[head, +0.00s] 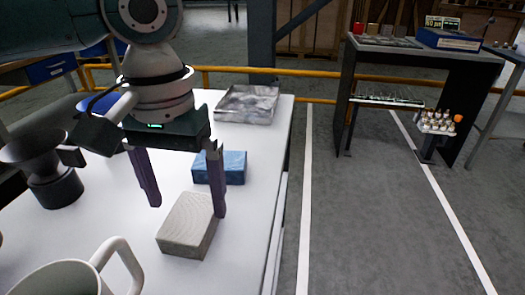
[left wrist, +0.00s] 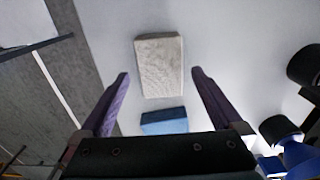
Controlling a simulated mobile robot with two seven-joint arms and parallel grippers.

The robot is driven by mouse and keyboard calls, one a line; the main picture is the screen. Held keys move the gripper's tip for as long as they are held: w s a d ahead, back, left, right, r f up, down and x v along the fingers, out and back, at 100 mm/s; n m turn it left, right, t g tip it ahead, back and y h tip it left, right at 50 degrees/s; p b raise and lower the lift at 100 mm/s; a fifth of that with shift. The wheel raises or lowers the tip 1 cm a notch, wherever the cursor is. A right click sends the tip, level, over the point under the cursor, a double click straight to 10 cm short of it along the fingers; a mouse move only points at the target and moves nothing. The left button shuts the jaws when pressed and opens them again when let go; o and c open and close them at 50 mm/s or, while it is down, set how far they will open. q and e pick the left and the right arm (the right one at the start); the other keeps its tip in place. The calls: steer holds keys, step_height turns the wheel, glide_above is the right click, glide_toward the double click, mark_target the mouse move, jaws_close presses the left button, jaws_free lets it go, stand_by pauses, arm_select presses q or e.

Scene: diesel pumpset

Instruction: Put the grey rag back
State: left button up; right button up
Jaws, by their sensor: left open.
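The grey rag (head: 188,226) is a folded block lying on the white table (head: 110,225). It also shows in the left wrist view (left wrist: 159,66), beyond the fingertips and between their lines. My left gripper (head: 183,208) is open and empty, pointing down over the table near the rag. In the head view its right finger covers a little of the rag's far right side. In the left wrist view the two fingers (left wrist: 160,75) stand apart on either side of the rag, with no visible contact. My right gripper does not show.
A blue folded cloth (head: 221,167) lies just behind the rag. A grey metal tray (head: 247,104) is at the table's far end. A white mug (head: 65,278) stands at front left, and a dark round part (head: 52,185) at left.

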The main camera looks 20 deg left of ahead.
mark_target(191, 218)
arm_select(q)
step_height(191, 218, up, 8)
steer(key=p, duration=0.1)
steer(key=shift+d, duration=0.1)
stand_by(0.4)
steer(key=s+d+m+t+h+p, duration=0.25)
steer(key=s+d+m+p, duration=0.35)
steer(key=d+p, duration=0.4)
steer(key=s+a+r+n+t+y+p, duration=0.15)
steer(key=s+a+r+p, duration=0.25)
steer(key=s+a, duration=0.45)
step_height(191, 218, up, 38)
steer(key=s+d+p, duration=0.1)
steer(key=p, duration=3.6)
steer(key=shift+s+d+f+y, duration=0.15)
steer(key=shift+d+f+y, duration=0.1)
steer(key=shift+y, duration=0.15)
